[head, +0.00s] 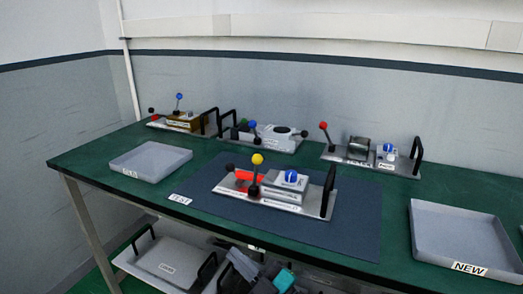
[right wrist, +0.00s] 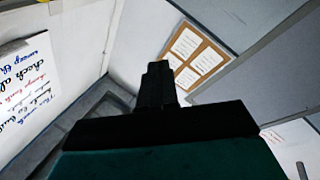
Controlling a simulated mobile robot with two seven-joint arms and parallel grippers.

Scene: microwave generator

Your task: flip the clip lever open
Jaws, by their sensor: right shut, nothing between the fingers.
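A metal plate assembly (head: 287,206) lies on the dark blue mat (head: 345,235) in the middle of the table. It carries an upright lever with a yellow knob (head: 257,159), a dark-knobbed lever (head: 230,168), a red part (head: 249,177), a grey block with a blue and white knob (head: 291,176), and a black handle (head: 328,190) at its right end. Which part is the clip lever I cannot tell. My right gripper (right wrist: 158,72) shows only in the right wrist view, its black fingers shut and empty, away from the plate. My left gripper is not in view.
Several similar lever plates stand along the back of the green table (head: 395,194). A grey tray (head: 151,162) lies at left, and a tray labelled NEW (head: 458,226) at right. A lower shelf holds another plate (head: 168,262) and loose items. The right wrist view shows walls and posted notices (right wrist: 194,59).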

